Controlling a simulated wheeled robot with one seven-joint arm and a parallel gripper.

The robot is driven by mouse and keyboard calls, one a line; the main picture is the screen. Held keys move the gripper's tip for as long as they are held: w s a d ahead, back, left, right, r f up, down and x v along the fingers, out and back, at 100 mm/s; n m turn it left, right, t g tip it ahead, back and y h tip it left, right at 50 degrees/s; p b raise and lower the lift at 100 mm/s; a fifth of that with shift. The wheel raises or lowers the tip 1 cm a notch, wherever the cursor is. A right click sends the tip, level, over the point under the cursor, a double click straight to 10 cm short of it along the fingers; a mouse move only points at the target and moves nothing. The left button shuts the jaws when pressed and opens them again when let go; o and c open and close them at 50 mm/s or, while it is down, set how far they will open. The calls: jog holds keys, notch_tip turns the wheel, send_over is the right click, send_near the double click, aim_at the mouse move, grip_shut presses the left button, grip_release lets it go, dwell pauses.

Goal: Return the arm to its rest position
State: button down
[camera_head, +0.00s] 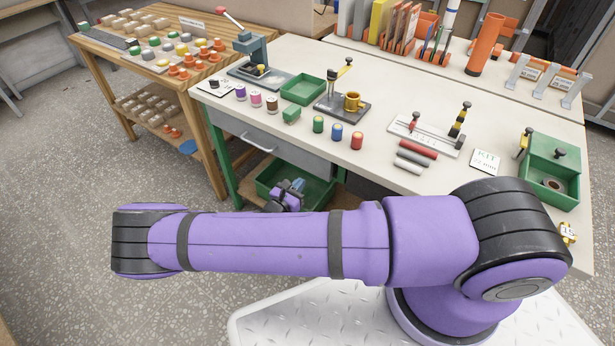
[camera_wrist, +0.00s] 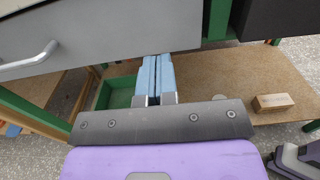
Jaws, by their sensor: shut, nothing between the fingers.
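My arm (camera_head: 290,243) stretches across the lower part of the head view, purple with black joints, in front of the workbench. My gripper (camera_wrist: 157,62) shows in the wrist view as two blue fingers side by side, shut and empty. It is below the grey drawer front (camera_wrist: 100,30) and over the lower shelf, with the green bin (camera_wrist: 118,93) behind and to the left of the fingers. In the head view the gripper (camera_head: 293,186) shows small in front of the green bin (camera_head: 322,192); my forearm hides part of the wrist.
The drawer's handle (camera_wrist: 30,62) sticks out at left. A wooden block (camera_wrist: 272,102) lies on the lower shelf (camera_wrist: 235,75). A wooden table (camera_head: 185,78) stands at left. Open floor (camera_head: 70,190) lies left.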

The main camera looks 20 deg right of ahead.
jog(key=v, duration=0.7)
jog(key=s+d+r+m+g+y, duration=0.15)
jog(key=r+m+g+y, duration=0.35)
jog(key=r, duration=0.7)
jog(key=s+d+r+m+g+y, duration=0.1)
jog(key=d+r+m+g, duration=0.15)
jog(key=r+m, duration=0.65)
jog(key=s+d+r+m+g+y, duration=0.1)
jog(key=d+r+m+g+y, duration=0.25)
jog(key=r, duration=1.15)
jog(key=s+d+r+m+t+y, duration=0.2)
jog(key=s+d+r+m+t, duration=0.1)
jog(key=s+r, duration=0.7)
jog(key=s+d+r+m+t+y, duration=0.3)
jog(key=s+r+m, duration=0.1)
jog(key=s+r, duration=0.6)
jog(key=shift+s+r, duration=0.25)
jog(key=shift+s, duration=0.2)
jog(key=shift+d+y, duration=0.1)
jog(key=shift+y, duration=0.15)
